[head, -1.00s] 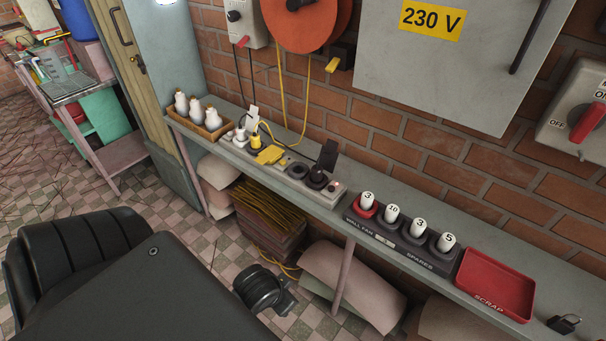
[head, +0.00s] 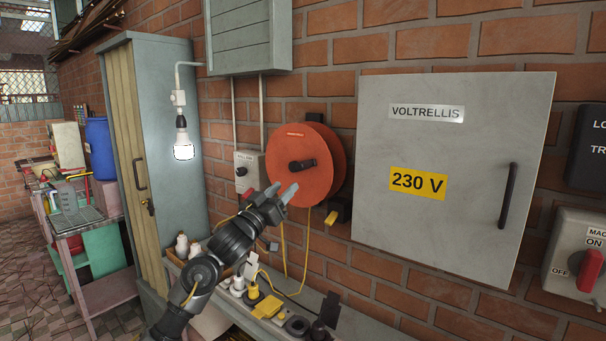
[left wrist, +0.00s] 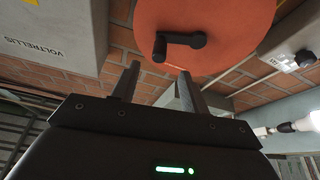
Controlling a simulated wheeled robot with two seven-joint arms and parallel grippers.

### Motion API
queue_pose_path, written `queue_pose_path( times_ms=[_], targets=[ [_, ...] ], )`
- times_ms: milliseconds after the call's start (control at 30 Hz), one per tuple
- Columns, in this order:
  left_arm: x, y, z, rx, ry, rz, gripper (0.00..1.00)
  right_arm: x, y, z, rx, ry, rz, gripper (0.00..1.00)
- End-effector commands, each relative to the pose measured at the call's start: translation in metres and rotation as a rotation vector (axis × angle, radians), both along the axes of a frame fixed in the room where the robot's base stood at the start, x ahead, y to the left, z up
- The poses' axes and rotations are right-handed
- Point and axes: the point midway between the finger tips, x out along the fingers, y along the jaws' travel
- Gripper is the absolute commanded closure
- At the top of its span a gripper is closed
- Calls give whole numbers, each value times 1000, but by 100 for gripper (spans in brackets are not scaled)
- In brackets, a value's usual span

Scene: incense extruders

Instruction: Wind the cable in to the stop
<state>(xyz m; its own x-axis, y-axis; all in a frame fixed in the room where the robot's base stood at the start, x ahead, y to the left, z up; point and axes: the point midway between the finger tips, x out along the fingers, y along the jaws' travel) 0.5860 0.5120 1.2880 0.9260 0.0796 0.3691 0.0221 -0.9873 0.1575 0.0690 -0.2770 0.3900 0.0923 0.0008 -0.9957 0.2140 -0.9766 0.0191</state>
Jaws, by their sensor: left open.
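An orange cable reel (head: 316,150) with a black crank handle (head: 301,165) is mounted on the brick wall. A yellow cable (head: 307,240) hangs from it toward the shelf. A yellow piece on a black block (head: 335,216) sits on the wall just right of the reel's lower edge. My left gripper (head: 281,192) is open and empty in front of the reel's lower left part. In the left wrist view, my open fingers (left wrist: 157,84) point toward the reel (left wrist: 228,45) and its crank handle (left wrist: 180,42), apart from the handle. My right gripper is not in view.
A grey 230 V cabinet (head: 455,240) stands on the wall right of the reel. A small switch box (head: 248,172) is to its left, near a lit lamp (head: 183,150). Below, the shelf (head: 362,330) carries sockets and plugs (head: 267,308).

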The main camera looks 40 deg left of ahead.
Motion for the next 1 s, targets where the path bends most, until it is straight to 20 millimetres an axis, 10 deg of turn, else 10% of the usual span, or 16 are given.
queue_pose_path(
  times_ms=[1000],
  targets=[
    [99, 10, 46, -2, -11, -4, 55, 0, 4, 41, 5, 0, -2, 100]
  ],
)
